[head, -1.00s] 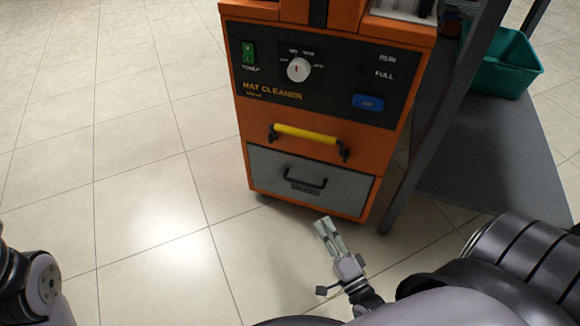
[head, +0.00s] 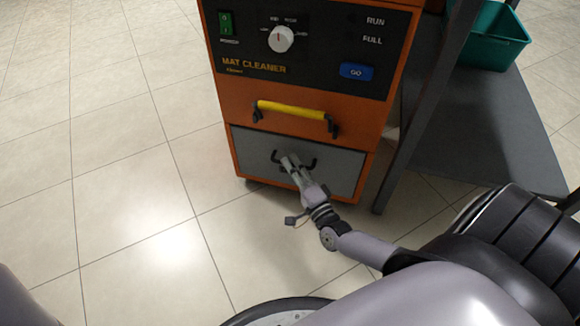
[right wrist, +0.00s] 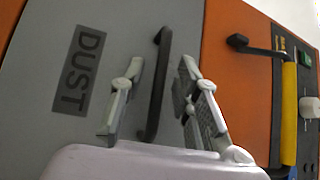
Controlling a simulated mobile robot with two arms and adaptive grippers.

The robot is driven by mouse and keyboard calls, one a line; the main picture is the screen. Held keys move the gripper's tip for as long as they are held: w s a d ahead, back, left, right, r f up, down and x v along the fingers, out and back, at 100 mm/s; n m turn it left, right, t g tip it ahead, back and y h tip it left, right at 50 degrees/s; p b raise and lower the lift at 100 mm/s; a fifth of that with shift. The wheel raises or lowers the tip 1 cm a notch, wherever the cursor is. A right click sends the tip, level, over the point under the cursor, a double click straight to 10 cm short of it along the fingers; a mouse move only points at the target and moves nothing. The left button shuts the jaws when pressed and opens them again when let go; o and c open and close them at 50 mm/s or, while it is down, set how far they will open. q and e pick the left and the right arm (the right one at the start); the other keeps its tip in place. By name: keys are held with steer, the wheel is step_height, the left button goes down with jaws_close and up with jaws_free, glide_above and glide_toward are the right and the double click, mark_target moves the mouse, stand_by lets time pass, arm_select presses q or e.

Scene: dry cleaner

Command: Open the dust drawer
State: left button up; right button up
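The orange mat cleaner (head: 225,95) stands ahead of me. Its grey dust drawer (head: 340,170) is at the bottom and looks closed flush. The drawer's black handle (head: 312,164) is partly hidden by my gripper. My right gripper (head: 287,160) is at the handle. In the right wrist view the gripper (right wrist: 156,95) is open, with the black handle (right wrist: 157,85) between its two fingers and gaps on both sides. The drawer's DUST label (right wrist: 78,70) is beside the left finger. My left gripper is out of view.
A yellow handle (head: 290,109) is above the drawer. Knob (head: 281,39), green switch (head: 226,23) and blue GO button (head: 356,71) are on the panel. A dark rack (head: 440,150) with a teal bin (head: 495,40) stands close on the right. The tiled floor at left is clear.

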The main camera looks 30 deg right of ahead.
steer(key=shift+w+r, duration=0.1)
steer(key=shift+w, duration=0.65)
steer(key=shift+c, duration=0.3)
jaws_close()
